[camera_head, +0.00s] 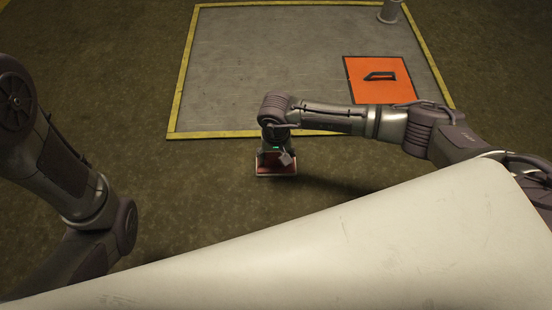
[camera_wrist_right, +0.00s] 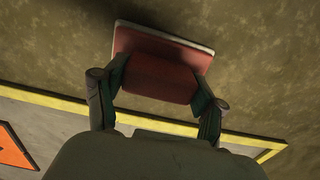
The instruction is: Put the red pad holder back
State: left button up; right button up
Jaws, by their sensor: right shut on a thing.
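The red pad holder (camera_wrist_right: 160,76) is a red block on a flat red plate with a pale edge. In the right wrist view it sits between the two fingers of my right gripper (camera_wrist_right: 155,88), which is shut on it. In the head view the red pad holder (camera_head: 276,170) hangs below my right gripper (camera_head: 277,155), just on the near side of the yellow-bordered grey area. Part of the holder is hidden by the gripper. My left arm shows at the left of the head view, but its gripper is out of frame.
The grey floor area (camera_head: 260,70) has a yellow border (camera_head: 215,134). An orange square (camera_head: 365,93) with a black outline and a dark mark lies in its right part. A grey cylindrical object (camera_head: 389,12) stands at the top edge. The greenish floor around is clear.

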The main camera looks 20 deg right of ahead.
aim_at(276, 155)
jog(key=shift+r, duration=0.15)
jog(key=o, duration=1.2)
jog(key=shift+f, duration=0.2)
notch_tip(276, 155, up, 12)
jog(key=p, duration=0.7)
jog(key=shift+r, duration=0.2)
